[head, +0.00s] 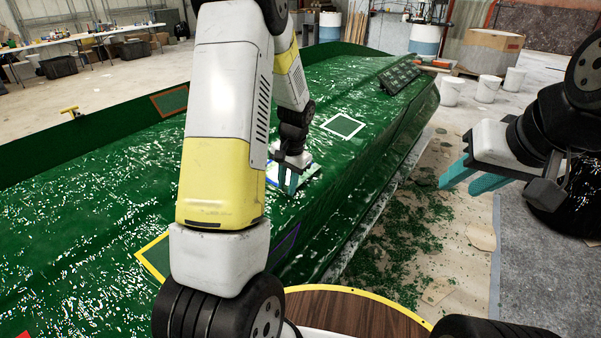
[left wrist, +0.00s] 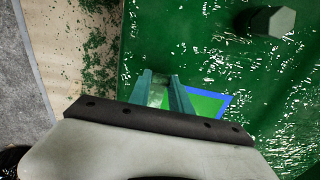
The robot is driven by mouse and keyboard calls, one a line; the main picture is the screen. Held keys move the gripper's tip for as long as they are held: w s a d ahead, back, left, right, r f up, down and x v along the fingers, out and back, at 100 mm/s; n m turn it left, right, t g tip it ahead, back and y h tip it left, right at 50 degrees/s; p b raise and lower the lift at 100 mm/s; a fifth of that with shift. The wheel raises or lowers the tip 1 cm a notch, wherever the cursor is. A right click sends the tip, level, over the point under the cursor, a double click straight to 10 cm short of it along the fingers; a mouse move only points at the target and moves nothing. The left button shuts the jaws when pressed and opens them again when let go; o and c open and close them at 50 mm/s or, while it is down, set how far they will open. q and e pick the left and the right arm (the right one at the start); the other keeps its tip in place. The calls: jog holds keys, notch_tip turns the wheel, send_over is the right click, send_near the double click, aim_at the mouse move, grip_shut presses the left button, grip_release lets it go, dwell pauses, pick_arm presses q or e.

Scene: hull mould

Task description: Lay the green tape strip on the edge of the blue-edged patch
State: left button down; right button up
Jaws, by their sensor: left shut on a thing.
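The green hull surface fills the middle of the head view. The blue-edged patch (left wrist: 207,104) lies on it in the left wrist view, bright green with a blue border, partly hidden by my fingers. In the head view only a bit of its blue border (head: 272,182) shows beside my arm. My left gripper (head: 291,183) points down close over the patch, its teal fingers shut on a pale green piece, the green tape strip (left wrist: 159,94). Most of the strip is hidden; I cannot tell whether it touches the patch. My right gripper (head: 477,180) is open and empty, right of the hull.
White-edged (head: 343,126), yellow-edged (head: 150,259), orange-edged (head: 170,101) and purple-edged (head: 287,246) patches lie on the hull. A dark panel (head: 400,78) lies farther back. A hexagonal block (left wrist: 273,21) stands on the green surface. Green scraps litter the floor (head: 410,235) beside the hull.

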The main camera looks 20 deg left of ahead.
pick_arm(q)
jog(key=shift+a+f, duration=0.1)
jog(key=shift+f, duration=0.35)
dwell(0.3)
jog(key=c, duration=1.1)
grip_release()
jog(key=shift+o, duration=0.2)
jog(key=o, duration=0.5)
jog(key=shift+s+d+r, duration=0.1)
jog(key=shift+d+r, duration=0.05)
jog(key=shift+r, duration=1)
jog(key=shift+d+r, duration=0.2)
jog(key=shift+r, duration=1)
jog(key=shift+s+d+r, duration=0.1)
jog(key=shift+d+r, duration=0.05)
jog(key=shift+r, duration=1)
